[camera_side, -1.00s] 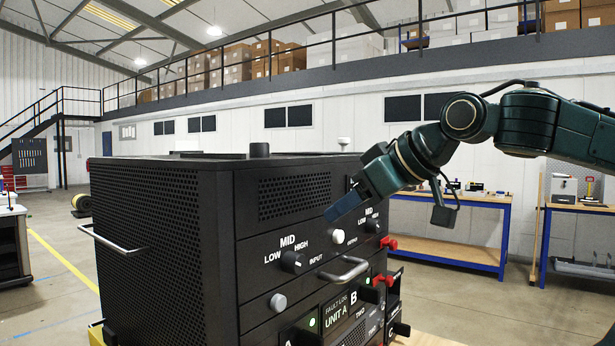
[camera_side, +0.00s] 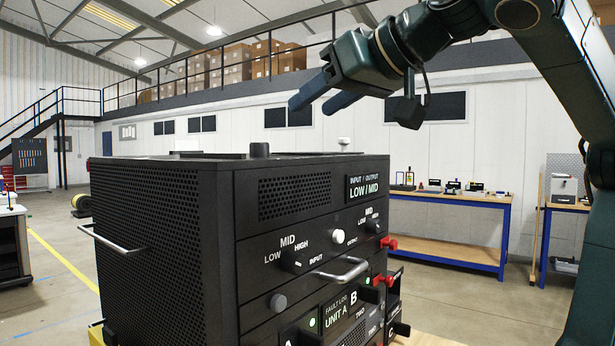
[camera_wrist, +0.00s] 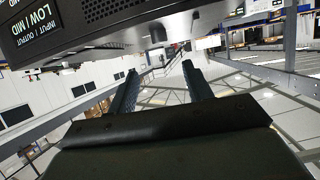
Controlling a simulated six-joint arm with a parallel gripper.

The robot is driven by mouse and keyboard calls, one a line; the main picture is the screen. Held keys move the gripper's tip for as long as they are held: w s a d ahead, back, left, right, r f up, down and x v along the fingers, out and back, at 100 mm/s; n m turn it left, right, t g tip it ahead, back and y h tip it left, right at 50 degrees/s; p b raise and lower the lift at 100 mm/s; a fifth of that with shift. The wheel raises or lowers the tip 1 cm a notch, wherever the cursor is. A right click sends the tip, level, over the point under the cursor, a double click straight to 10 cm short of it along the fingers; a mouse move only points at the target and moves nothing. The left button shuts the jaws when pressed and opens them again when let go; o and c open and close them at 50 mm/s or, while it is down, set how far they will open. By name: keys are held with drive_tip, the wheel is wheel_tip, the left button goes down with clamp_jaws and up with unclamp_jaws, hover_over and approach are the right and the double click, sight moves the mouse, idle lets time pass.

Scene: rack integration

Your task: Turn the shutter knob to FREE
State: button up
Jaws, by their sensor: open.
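The black rack unit (camera_side: 286,222) stands in the side view with its front panel facing right. No knob there shows a readable SHUTTER or FREE label, so I cannot tell which is the shutter knob. A black knob (camera_side: 291,261) sits under MID, between LOW and HIGH, marked INPUT. A second black knob (camera_side: 373,226) sits under another MID at the right. A white knob (camera_side: 337,236) is between them. A grey knob (camera_side: 278,302) is lower left. My gripper (camera_side: 309,103) is open and empty, above the rack; its fingers also show in the wrist view (camera_wrist: 160,70).
A display (camera_side: 368,186) reads INPUT / OUTPUT LOW / MID. A metal handle (camera_side: 343,269) and red parts (camera_side: 387,244) stick out from the front. A workbench (camera_side: 447,228) is behind.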

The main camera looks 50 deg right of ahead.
sight(259, 150)
drive_tip(key=shift+w+f, duration=0.1)
drive_tip(key=shift+w, duration=0.1)
drive_tip(key=shift+x, duration=6.75)
drive_tip(key=c, duration=1)
